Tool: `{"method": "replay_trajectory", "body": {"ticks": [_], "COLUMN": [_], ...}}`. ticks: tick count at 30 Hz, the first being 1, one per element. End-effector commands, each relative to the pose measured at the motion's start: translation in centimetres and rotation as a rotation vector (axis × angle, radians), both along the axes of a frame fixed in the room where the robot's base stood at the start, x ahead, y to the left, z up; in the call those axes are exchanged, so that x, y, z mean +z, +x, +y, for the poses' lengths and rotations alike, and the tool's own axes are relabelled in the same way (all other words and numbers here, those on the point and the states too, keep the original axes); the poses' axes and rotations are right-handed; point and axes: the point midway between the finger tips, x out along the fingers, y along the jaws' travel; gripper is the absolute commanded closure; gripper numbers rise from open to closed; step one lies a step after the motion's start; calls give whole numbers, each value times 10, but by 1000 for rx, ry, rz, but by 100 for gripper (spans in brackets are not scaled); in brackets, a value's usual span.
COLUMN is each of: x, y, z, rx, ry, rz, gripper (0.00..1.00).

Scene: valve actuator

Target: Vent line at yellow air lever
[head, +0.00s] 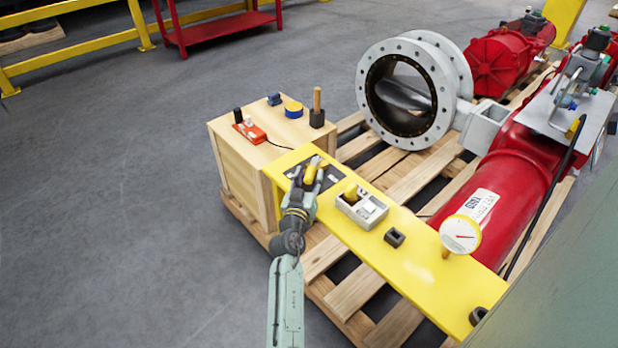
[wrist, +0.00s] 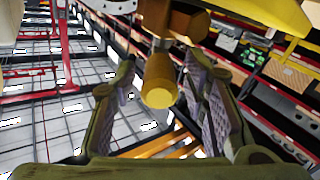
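The yellow air lever (head: 311,170) stands at the far left end of the yellow bench plate (head: 432,268), by a dark panel. My gripper (head: 306,180) is at the lever in the head view. In the wrist view, the lever's round yellow end (wrist: 160,92) points toward the camera between the two padded fingers of my gripper (wrist: 161,78). The fingers are apart, with a visible gap on each side of the lever. The lever's base is partly hidden. A white-faced gauge (head: 460,236) stands farther right by the plate.
A grey box (head: 372,212) with a yellow part and a small dark block (head: 394,238) sit on the plate. A wooden crate (head: 232,172) with tools is to the left. A red actuator (head: 505,185) lies behind. Floor is clear at left.

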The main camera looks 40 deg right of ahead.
Motion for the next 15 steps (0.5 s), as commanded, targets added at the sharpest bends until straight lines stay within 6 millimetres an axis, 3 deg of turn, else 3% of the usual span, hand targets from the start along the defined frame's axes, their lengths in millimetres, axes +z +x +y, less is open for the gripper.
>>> {"method": "replay_trajectory", "body": {"ticks": [10,15], "x": [-1,-2], "y": [-2,-17], "z": [2,20], "rx": [0,1], "ry": [0,0], "rz": [1,4], "gripper": [57,57]}}
